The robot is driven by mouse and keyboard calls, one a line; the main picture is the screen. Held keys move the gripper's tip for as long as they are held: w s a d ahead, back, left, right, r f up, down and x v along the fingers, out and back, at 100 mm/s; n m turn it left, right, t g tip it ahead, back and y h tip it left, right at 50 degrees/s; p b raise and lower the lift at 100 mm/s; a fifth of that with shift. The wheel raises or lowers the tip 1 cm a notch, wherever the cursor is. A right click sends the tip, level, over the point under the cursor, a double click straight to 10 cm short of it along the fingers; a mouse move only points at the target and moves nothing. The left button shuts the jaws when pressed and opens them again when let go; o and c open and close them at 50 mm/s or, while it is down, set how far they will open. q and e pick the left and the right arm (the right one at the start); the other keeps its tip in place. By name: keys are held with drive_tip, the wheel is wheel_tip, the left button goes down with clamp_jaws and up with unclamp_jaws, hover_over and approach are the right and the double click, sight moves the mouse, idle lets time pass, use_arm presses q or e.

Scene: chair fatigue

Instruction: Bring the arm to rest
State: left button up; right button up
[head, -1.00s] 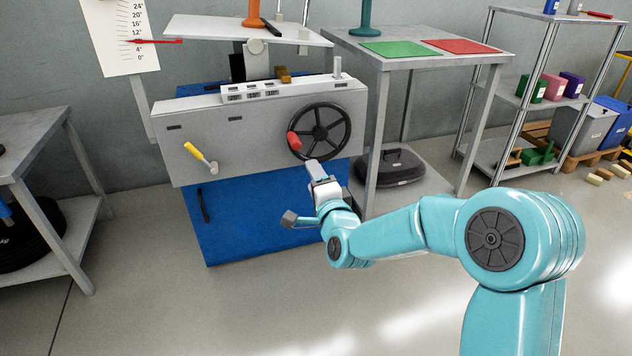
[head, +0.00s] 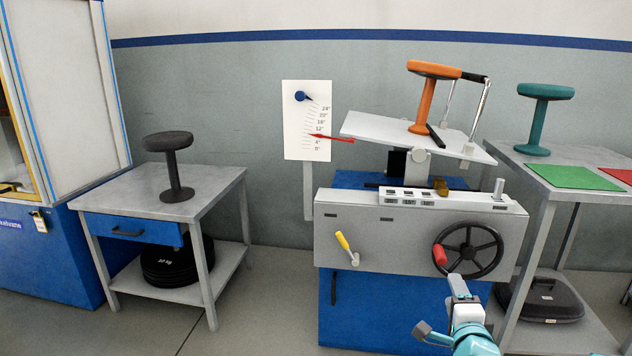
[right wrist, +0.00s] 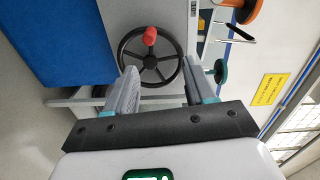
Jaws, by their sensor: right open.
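My right gripper (head: 458,285) is in front of the test machine (head: 400,235), just below its black handwheel (head: 486,262). In the right wrist view my right gripper (right wrist: 158,85) shows two fingers apart with nothing between them. The handwheel (right wrist: 150,72) with its red knob (right wrist: 150,35) lies beyond the fingertips, apart from them. The red knob (head: 440,254) also shows in the head view, at the wheel's left side. My left gripper is not in view.
An orange stool (head: 424,100) stands on the machine's tilted white plate (head: 375,130). A scale board (head: 307,140) stands left. A side table (head: 120,190) holds a dark stool (head: 172,170). A grey table (head: 590,185) at right bears a teal stool (head: 538,120) and a green mat (head: 580,177).

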drive_tip(key=s+a+r+n+g+y+p, duration=0.1)
drive_tip(key=s+a+n+g+y+p, duration=0.65)
drive_tip(key=p, duration=1.75)
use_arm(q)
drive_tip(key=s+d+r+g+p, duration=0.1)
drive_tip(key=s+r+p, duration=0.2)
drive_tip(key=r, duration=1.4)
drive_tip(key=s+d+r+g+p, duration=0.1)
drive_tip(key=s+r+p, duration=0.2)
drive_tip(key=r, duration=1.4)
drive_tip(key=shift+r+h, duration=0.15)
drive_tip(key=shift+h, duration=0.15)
use_arm(e)
drive_tip(key=s+a+f+n+g, duration=0.1)
drive_tip(key=s+a+n+g, duration=0.3)
drive_tip(key=s, duration=0.9)
drive_tip(key=s+a+f+n+g, duration=0.1)
drive_tip(key=s+a+n+g, duration=0.4)
drive_tip(key=s+a, duration=0.3)
drive_tip(key=s+n, duration=0.1)
drive_tip(key=s, duration=0.3)
drive_tip(key=shift+s+f, duration=0.3)
drive_tip(key=shift+s, duration=0.05)
